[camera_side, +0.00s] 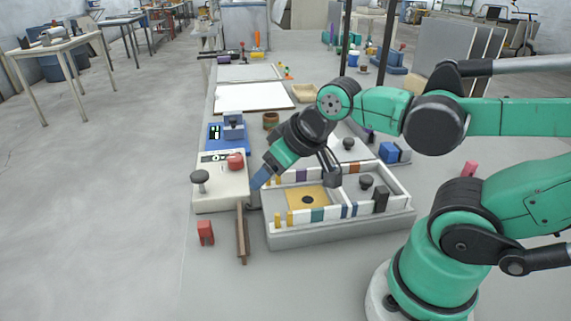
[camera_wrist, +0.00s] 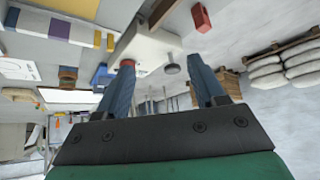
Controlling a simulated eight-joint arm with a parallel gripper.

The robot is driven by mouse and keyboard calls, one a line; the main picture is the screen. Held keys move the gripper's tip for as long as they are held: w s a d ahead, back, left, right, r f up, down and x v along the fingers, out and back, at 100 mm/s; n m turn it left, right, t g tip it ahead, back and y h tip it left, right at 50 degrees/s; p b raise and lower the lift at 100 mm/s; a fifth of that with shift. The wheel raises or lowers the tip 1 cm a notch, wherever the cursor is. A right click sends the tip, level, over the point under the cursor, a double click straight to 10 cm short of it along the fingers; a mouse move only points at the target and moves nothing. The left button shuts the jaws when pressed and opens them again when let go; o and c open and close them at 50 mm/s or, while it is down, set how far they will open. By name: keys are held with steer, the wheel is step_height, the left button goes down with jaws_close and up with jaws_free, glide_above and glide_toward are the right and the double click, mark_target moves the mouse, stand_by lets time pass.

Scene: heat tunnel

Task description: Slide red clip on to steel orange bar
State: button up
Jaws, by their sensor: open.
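The red clip (camera_side: 206,232) stands on the table at the front left, with a notch at its foot. It also shows at the top of the wrist view (camera_wrist: 201,17). The bar (camera_side: 241,235), brown-orange here, lies to the right of the clip, apart from it, and extends from the white machine's front corner. In the wrist view the bar (camera_wrist: 161,11) shows at the top edge. My gripper (camera_side: 257,183) is above the table, beside the white machine and behind the clip. Its two blue fingers (camera_wrist: 160,64) are spread wide with nothing between them.
The white machine (camera_side: 217,185) with a red knob (camera_side: 235,161) and a dark knob stands left of my gripper. A compartmented tray (camera_side: 340,236) with small parts is to the right. A blue device (camera_side: 228,135) stands behind. Bare table lies in front of the clip.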

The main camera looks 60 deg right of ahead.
stand_by(0.3)
steer(key=n+g, duration=0.7)
steer(key=n, duration=0.2)
glide_above(204, 224)
steer(key=f, duration=0.5)
steer(key=shift+d+f, duration=0.2)
steer(key=shift+f, duration=0.1)
steer(key=shift+a+f, duration=0.2)
steer(key=shift+f, duration=3.05)
steer(key=shift+c, duration=0.2)
jaws_close()
